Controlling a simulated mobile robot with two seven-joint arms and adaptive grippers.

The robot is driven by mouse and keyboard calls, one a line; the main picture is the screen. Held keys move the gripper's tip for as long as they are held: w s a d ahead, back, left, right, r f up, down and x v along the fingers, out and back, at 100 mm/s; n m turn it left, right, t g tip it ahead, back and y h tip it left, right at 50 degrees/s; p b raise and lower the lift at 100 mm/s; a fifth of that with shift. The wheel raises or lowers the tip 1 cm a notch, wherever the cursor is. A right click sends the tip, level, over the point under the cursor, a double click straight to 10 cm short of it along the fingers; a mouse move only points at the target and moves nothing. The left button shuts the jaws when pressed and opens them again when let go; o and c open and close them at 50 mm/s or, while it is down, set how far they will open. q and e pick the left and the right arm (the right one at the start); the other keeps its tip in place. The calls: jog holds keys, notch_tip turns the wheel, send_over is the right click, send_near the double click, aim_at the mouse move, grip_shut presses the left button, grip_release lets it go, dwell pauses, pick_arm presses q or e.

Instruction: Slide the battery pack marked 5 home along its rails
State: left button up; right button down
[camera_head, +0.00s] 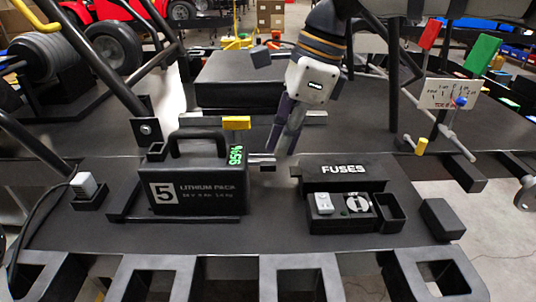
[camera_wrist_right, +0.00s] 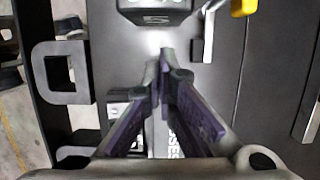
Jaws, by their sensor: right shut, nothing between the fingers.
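The battery pack (camera_head: 203,200) marked 5 is a black case with a top handle, upright on the dark deck. The pack also shows at the top of the right wrist view (camera_wrist_right: 155,14). My right gripper (camera_head: 276,163) points down just right of the pack, shut and empty, close to a small metal piece (camera_head: 261,160). In the wrist view the fingertips (camera_wrist_right: 159,62) meet below the pack. My left gripper is not in view.
A black fuse box (camera_head: 345,172) with open compartments stands right of the gripper. A yellow block (camera_head: 236,122) sits behind the pack's top right. A large black box (camera_head: 240,80) stands behind. Slanted frame tubes flank the deck. Slots cut the front edge.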

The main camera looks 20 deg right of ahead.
aim_at(260, 201)
jog(key=x, duration=0.8)
jog(key=shift+s+a+f+b, duration=0.25)
jog(key=shift+s+a+b, duration=0.05)
jog(key=shift+s+a, duration=0.1)
jog(key=shift+a+f, duration=0.1)
jog(key=shift+f, duration=0.35)
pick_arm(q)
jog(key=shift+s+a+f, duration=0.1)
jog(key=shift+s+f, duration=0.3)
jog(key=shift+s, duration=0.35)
pick_arm(e)
jog(key=shift+w, duration=0.1)
